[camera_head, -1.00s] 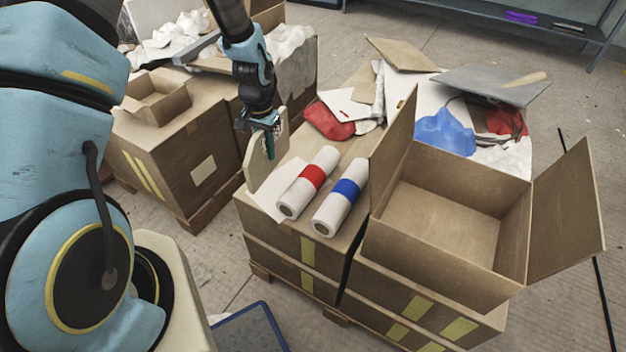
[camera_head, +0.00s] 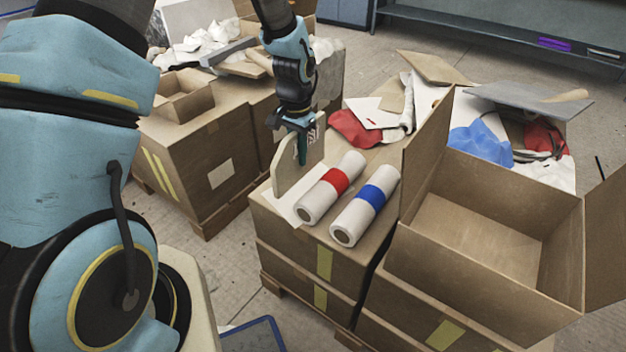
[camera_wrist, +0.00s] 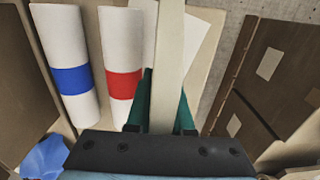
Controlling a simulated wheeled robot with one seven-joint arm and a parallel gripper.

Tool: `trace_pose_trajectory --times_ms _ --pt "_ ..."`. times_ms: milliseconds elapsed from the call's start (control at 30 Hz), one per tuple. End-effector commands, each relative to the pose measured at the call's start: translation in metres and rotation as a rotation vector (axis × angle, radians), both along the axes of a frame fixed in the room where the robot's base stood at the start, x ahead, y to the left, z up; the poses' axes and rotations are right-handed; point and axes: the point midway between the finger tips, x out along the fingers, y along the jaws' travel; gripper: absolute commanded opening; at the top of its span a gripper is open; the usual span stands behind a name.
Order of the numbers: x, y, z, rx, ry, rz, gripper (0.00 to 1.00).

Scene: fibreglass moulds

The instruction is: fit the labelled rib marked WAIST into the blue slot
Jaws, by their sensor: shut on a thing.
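My gripper (camera_head: 302,145) is shut on a pale, thin upright rib (camera_head: 288,177) above the left side of the cardboard box top. In the wrist view the rib (camera_wrist: 169,60) runs edge-on between the two green fingers (camera_wrist: 165,100). A white roll with a blue band (camera_head: 365,206) and a white roll with a red band (camera_head: 332,188) lie right of the rib, apart from it. I cannot make out a blue slot. Whether the rib's lower edge touches the box is unclear.
An open cardboard box (camera_head: 490,225) with raised flaps stands right of the rolls. Red cloth (camera_head: 355,129), blue cloth (camera_head: 480,143) and boards clutter the back. Another carton stack (camera_head: 195,155) stands at left. A white sheet (camera_head: 287,206) lies beside the red-banded roll.

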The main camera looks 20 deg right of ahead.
Motion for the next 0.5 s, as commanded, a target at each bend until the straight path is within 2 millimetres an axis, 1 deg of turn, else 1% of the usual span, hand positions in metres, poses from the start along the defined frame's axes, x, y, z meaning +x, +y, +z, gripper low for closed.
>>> trace_pose_trajectory --times_ms 33,100,333,500 --pt "-0.001 0.0 -0.009 0.002 0.002 -0.001 0.0" --pt "0.0 0.0 -0.019 0.002 0.001 -0.001 0.0" --pt "0.0 0.0 -0.037 0.0 -0.001 0.001 0.0" --pt "0.0 0.0 -0.061 0.001 0.0 0.0 0.0"
